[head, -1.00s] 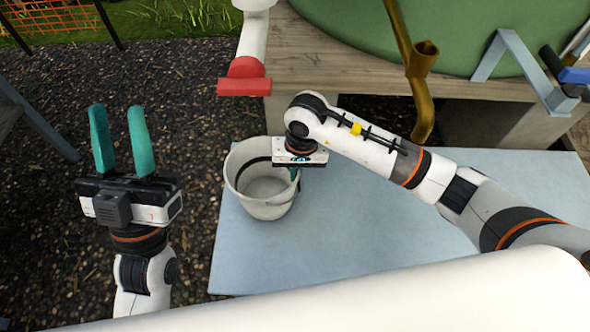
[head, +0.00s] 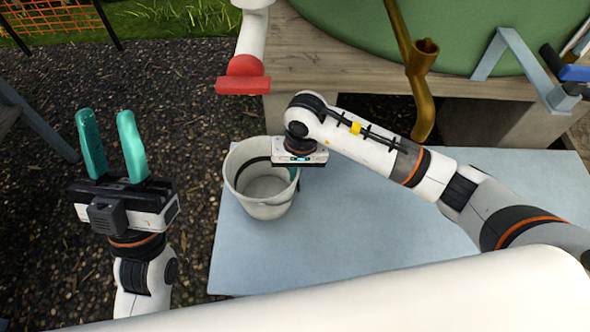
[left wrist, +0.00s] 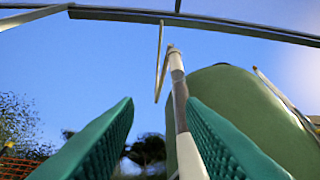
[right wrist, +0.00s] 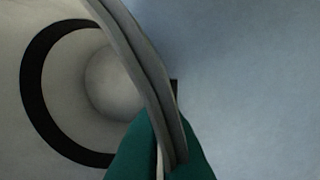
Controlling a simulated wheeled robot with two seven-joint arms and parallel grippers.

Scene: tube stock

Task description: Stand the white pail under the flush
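The white pail (head: 262,205) stands upright at the left edge of the blue-grey mat, open side up, with a dark band inside. The flush is a white pipe (head: 254,35) with a red end (head: 243,76), hanging beyond the pail and slightly left of it. My right gripper (head: 296,172) is at the pail's right rim. In the right wrist view its teal fingers (right wrist: 160,150) lie on either side of the pail wall (right wrist: 140,65) and appear closed on it. My left gripper (head: 105,115) is open and empty, left of the pail over dark gravel.
A wooden stand (head: 345,70) carries a large green tank (head: 440,25) at the back. A brass-coloured pipe (head: 420,95) comes down in front of it. The mat (head: 360,235) is bare right of the pail, below my right arm. Open gravel (head: 180,90) lies left.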

